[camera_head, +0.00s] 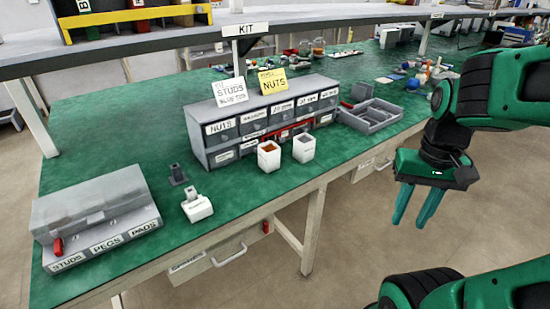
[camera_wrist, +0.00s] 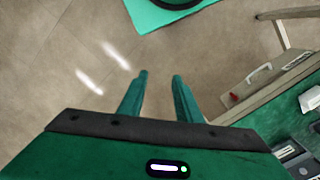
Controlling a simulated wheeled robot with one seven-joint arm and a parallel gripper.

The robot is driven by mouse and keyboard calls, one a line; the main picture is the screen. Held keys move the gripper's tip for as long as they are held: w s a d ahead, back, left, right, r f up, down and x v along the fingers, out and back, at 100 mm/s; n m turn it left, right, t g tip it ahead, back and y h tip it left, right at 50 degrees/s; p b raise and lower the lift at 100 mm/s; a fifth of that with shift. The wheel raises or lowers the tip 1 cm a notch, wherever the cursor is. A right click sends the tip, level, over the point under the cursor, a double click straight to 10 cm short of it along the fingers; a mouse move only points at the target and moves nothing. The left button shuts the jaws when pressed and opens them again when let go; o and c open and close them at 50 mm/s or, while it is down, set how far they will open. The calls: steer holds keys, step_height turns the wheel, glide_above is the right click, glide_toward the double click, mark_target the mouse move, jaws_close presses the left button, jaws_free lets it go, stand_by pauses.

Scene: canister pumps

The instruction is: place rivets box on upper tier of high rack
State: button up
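My gripper (camera_head: 410,223) hangs over the floor off the bench's front edge, at the right of the head view. In the wrist view its two fingers (camera_wrist: 160,75) are apart with only bare floor between them. No box that I can read as rivets shows. Two small white open-topped boxes stand on the bench before the labelled drawer unit: one with orange-brown contents (camera_head: 268,155), one with grey contents (camera_head: 304,148). My gripper is well to their right, apart from both. A raised grey shelf (camera_head: 330,17) with a KIT sign runs above the bench; I cannot tell if it is the high rack.
The green bench (camera_head: 110,135) bears a drawer unit (camera_head: 205,150) marked NUTS, a grey STUDS/PEGS/PADS bin (camera_head: 95,210), a divided tray (camera_head: 370,117) and small parts. Shelf posts and the bench edge are obstacles. Floor around my gripper is clear.

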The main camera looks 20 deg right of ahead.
steer(key=o, duration=0.7)
steer(key=shift+s+d+r, duration=0.1)
steer(key=shift+s+r, duration=0.05)
steer(key=shift+s, duration=0.15)
steer(key=o, duration=0.3)
steer(key=shift+w+d+n, duration=0.1)
steer(key=shift+w+n, duration=0.2)
steer(key=shift+w, duration=0.05)
steer(key=n+t+y, duration=0.4)
steer(key=n+t, duration=0.6)
steer(key=t, duration=0.2)
glide_toward(274, 155)
steer(key=x, duration=0.6)
steer(key=shift+s+f, duration=0.1)
steer(key=shift+f, duration=0.1)
steer(key=shift+w+a+m, duration=0.25)
steer(key=shift+w+m, duration=0.05)
steer(key=shift+w, duration=0.25)
steer(key=x, duration=0.5)
steer(key=shift+w, duration=0.3)
steer(key=shift+x, duration=2.55)
